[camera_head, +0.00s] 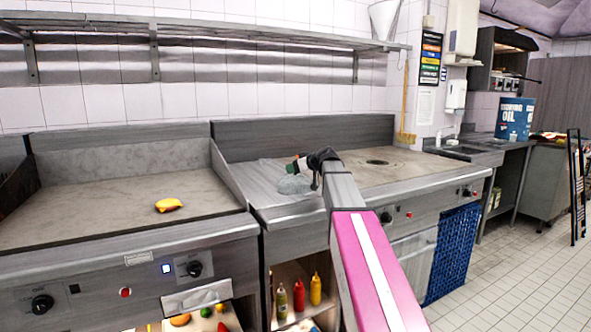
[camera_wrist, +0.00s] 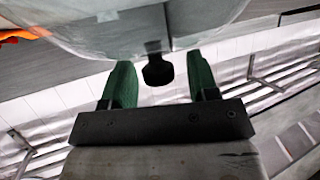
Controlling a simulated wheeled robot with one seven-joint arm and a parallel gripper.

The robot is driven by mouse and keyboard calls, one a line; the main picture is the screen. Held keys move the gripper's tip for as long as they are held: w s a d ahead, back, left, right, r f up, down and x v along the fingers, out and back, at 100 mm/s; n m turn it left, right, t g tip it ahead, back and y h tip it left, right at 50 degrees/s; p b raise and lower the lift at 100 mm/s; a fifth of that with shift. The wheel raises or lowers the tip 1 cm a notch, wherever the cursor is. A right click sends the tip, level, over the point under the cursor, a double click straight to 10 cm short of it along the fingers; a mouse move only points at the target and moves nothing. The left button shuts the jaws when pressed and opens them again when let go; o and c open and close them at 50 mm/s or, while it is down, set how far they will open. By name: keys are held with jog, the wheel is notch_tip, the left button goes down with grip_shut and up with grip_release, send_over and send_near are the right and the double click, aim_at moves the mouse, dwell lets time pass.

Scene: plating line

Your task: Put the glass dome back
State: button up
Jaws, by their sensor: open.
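The clear glass dome (camera_head: 296,185) sits on the steel counter beside my gripper in the head view, low and greyish. In the wrist view the glass dome (camera_wrist: 110,35) fills the top, and its black knob (camera_wrist: 158,71) points toward my gripper. My gripper (camera_wrist: 160,82) has two green fingers, spread apart on either side of the knob with gaps visible. In the head view my gripper (camera_head: 299,163) is at the dome, partly hidden by my wrist. What lies under the dome is not clear.
A yellow food item (camera_head: 168,205) lies on the left griddle (camera_head: 90,200). A steel divider (camera_head: 228,175) stands between griddle and counter. A wall shelf (camera_head: 220,35) runs above. Sauce bottles (camera_head: 299,295) stand on a lower shelf. A blue oil bucket (camera_head: 515,119) is far right.

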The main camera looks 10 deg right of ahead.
jog(key=v, duration=1.2)
